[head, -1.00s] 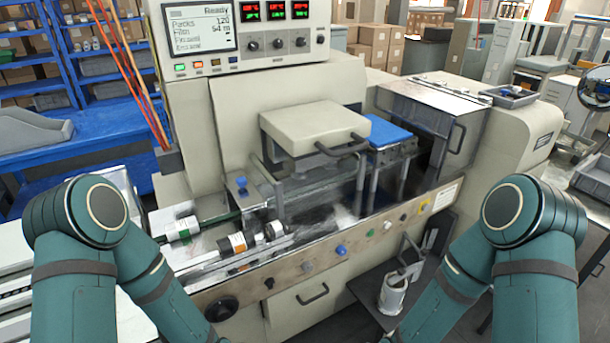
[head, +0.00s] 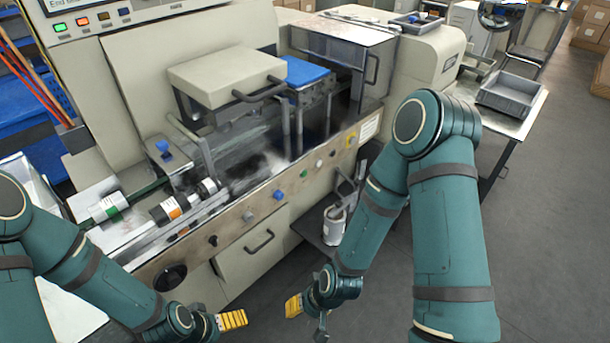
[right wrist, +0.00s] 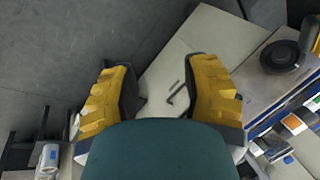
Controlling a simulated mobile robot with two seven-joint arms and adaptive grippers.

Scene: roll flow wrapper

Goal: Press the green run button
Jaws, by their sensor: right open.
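In the head view, a lit green button (head: 60,28) is at the left end of the row under the machine's display. Which is the run button I cannot tell. My right gripper (head: 295,306) is low in front of the machine, below and apart from both. In the right wrist view, its yellow fingers (right wrist: 160,90) are spread with nothing between them. My left gripper (head: 232,320) shows a yellow fingertip at the bottom; its opening is unclear.
The wrapper's sealing head (head: 225,80) stands above the front strip. Wrapped rolls (head: 170,210) lie on the infeed at left. A drawer handle (head: 259,242) sticks out below the strip. A white cup-like part (head: 334,225) stands on a low shelf.

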